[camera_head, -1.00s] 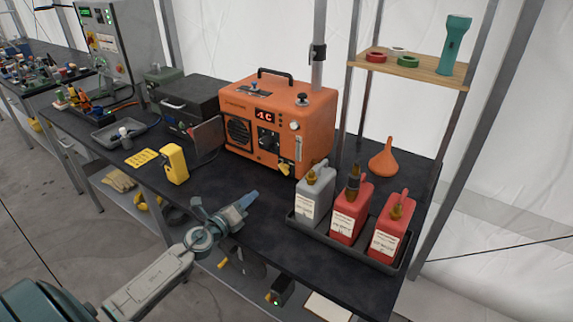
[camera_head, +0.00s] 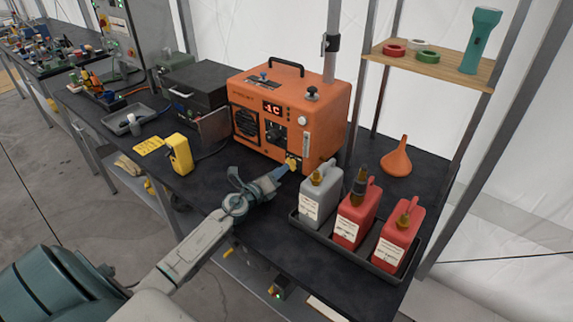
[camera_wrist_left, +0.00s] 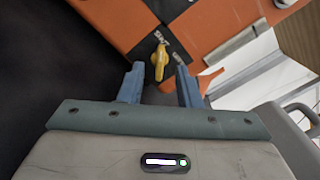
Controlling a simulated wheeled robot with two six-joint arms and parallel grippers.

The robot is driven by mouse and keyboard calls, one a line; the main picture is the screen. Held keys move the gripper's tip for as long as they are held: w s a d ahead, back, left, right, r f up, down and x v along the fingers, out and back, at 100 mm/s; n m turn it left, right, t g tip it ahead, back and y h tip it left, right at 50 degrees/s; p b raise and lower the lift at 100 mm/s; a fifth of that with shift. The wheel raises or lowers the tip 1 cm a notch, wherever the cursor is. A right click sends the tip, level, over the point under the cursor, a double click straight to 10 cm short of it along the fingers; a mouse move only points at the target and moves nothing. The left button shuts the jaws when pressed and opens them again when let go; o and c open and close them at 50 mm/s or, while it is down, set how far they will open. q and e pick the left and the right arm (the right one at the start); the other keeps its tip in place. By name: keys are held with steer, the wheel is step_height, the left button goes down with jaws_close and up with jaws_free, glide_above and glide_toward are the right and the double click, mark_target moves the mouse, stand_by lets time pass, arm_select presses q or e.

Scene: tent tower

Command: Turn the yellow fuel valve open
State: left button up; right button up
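The orange heater box (camera_head: 270,110) stands on the dark bench with a red display on its front. The yellow fuel valve (camera_head: 293,162) is low on the front's right side. In the left wrist view the yellow valve (camera_wrist_left: 160,60) shows as a small lever on a dark label panel, just beyond and between the fingertips. My left gripper (camera_head: 277,173) reaches towards it from the front; its fingers (camera_wrist_left: 158,82) are apart with nothing between them. Whether a finger touches the valve cannot be told. My right gripper is not in view.
A grey can (camera_head: 321,192) and red cans (camera_head: 355,213) stand in a black tray (camera_head: 344,256) right of my left gripper, close by. A yellow handheld device (camera_head: 180,154) stands to the left. An orange funnel (camera_head: 397,158) is behind the cans.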

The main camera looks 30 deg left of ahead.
mark_target(291, 164)
arm_select(q)
steer(key=shift+w+d, duration=0.15)
steer(key=shift+w, duration=1.85)
steer(key=shift+c, duration=0.2)
jaws_close()
